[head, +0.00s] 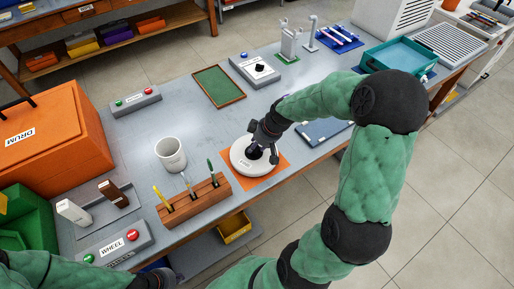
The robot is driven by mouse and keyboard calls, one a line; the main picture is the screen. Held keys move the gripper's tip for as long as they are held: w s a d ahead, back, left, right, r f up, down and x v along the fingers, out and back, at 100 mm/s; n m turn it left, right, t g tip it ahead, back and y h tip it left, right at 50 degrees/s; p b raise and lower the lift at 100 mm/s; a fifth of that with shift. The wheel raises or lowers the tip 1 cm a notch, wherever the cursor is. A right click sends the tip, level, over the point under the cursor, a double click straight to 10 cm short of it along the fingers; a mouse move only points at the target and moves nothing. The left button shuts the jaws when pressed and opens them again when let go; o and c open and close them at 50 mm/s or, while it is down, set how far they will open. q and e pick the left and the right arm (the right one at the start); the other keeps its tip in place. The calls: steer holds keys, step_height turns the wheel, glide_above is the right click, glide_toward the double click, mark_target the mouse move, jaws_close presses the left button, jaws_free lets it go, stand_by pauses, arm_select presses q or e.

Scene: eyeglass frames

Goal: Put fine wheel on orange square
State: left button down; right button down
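The wheel (240,159), a white disc with a dark hub, lies over the upper left part of the orange square (272,176). The square's right and lower parts show beyond the disc.
A wooden holder with upright tools (194,201) and a white cup (171,154) stand left of the wheel. A green board (218,86) and a dark blue tray (322,131) are nearby. An orange DRUM box (60,125) is far left. The table's front edge is close below the square.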

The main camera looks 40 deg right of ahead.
steer(key=shift+f, duration=0.45)
steer(key=shift+r, duration=0.1)
steer(key=c, duration=0.7)
jaws_free()
steer(key=p+v, duration=0.3)
steer(key=v, duration=0.9)
steer(key=shift+p, duration=0.4)
